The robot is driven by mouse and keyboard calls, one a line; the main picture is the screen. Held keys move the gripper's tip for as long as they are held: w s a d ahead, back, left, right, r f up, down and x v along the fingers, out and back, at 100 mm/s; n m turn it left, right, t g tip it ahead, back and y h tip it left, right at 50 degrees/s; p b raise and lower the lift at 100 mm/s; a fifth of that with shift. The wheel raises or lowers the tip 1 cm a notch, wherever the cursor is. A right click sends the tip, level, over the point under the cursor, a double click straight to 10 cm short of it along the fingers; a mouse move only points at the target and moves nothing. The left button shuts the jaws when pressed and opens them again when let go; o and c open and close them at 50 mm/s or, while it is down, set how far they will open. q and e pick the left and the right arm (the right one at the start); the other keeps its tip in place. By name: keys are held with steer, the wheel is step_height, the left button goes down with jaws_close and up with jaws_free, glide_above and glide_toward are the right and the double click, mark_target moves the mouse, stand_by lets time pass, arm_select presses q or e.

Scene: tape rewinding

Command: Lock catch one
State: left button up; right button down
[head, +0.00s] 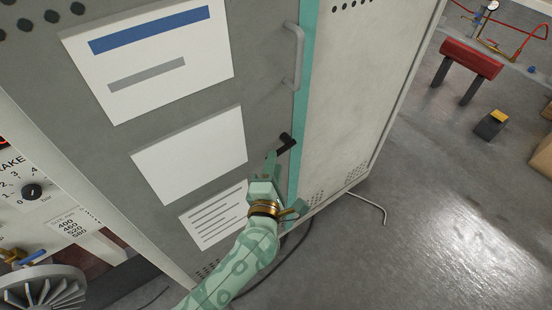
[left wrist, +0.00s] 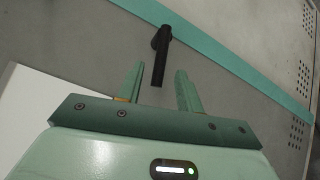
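The catch (head: 287,142) is a small black lever on the grey cabinet door, close to the teal strip at the door's edge. It also shows in the left wrist view (left wrist: 160,55), with its handle pointing down toward my gripper. My left gripper (head: 275,160) is just below and left of the catch in the head view. In the left wrist view its two fingers (left wrist: 158,88) are apart, with the end of the handle at the gap between their tips. I cannot tell whether they touch it. My right gripper is not in view.
A grey pull handle (head: 294,56) stands out from the door above the catch. White label sheets (head: 190,155) are on the door. A bent metal rod (head: 372,205) and a dark cable lie by the cabinet's foot. Open floor (head: 440,200) lies to the right.

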arm_select(q)
steer(key=w, duration=0.3)
steer(key=shift+d, duration=0.2)
steer(key=shift+s, duration=0.1)
jaws_close()
steer(key=shift+f+b, duration=0.1)
steer(key=shift+b, duration=0.25)
